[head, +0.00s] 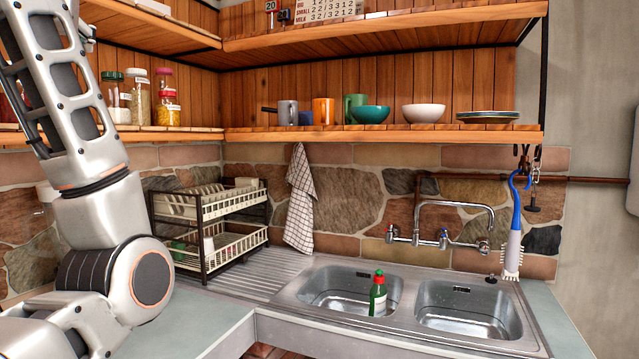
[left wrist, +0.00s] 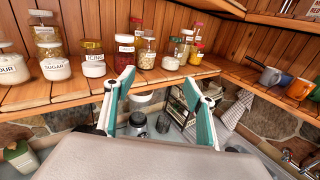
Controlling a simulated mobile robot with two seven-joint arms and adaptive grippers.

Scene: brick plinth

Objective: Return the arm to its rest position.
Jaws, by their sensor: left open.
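My left arm (head: 97,205) fills the left side of the head view, bent at a joint low over the counter, with one link rising to the top edge. Its gripper is outside the head view. In the left wrist view my left gripper (left wrist: 160,77) is open, with its two green-padded fingers spread apart and nothing between them. Behind the fingers is a wooden shelf (left wrist: 68,97) with jars. My right arm and gripper are in neither view.
A dish rack (head: 208,232) stands on the drainboard beside my arm. Wooden shelves (head: 385,134) with mugs and bowls run along the wall. The left counter (head: 190,325) has clear room.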

